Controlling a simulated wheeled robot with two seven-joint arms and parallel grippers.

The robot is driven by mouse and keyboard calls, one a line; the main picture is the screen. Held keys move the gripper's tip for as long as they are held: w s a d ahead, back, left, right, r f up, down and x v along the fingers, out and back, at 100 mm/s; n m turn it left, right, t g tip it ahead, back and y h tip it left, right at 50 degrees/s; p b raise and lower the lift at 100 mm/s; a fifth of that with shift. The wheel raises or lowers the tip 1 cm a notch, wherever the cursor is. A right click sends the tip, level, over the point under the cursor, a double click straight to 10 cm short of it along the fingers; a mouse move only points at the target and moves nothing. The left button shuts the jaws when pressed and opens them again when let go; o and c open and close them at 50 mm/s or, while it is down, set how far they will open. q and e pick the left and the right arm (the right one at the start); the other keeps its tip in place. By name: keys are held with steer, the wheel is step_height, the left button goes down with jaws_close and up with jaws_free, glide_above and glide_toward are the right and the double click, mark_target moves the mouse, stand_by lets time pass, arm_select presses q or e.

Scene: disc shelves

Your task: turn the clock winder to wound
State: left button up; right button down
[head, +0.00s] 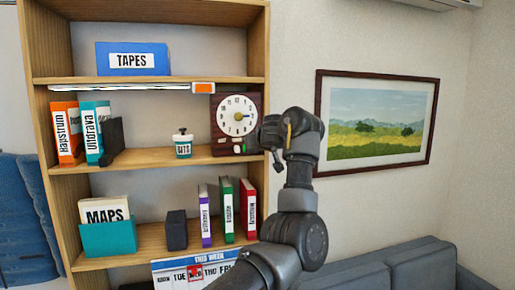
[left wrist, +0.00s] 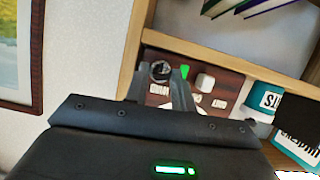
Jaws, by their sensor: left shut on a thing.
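The dark red clock (head: 228,104) with a round white face stands on the middle shelf, at its right end. Small lettering below is partly covered and hard to read. My left gripper (left wrist: 161,84) is shut on the winder, one finger on each side. In the head view my left gripper (head: 272,133) is at the clock's right edge and the winder is hidden. My right gripper is not in view.
On the clock's shelf are a BITS pot (head: 183,146) and binders (head: 67,132). Below are a MAPS box (head: 108,238), a dark block (head: 176,230) and slim books (head: 226,210). A framed picture (head: 376,122) hangs on the wall at right.

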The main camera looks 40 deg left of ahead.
arm_select(q)
steer(key=shift+f, duration=0.15)
stand_by(0.4)
steer(key=o, duration=0.7)
steer(key=shift+b+v, duration=2.6)
steer(key=shift+v, duration=2.8)
steer(key=shift+w+d, duration=0.1)
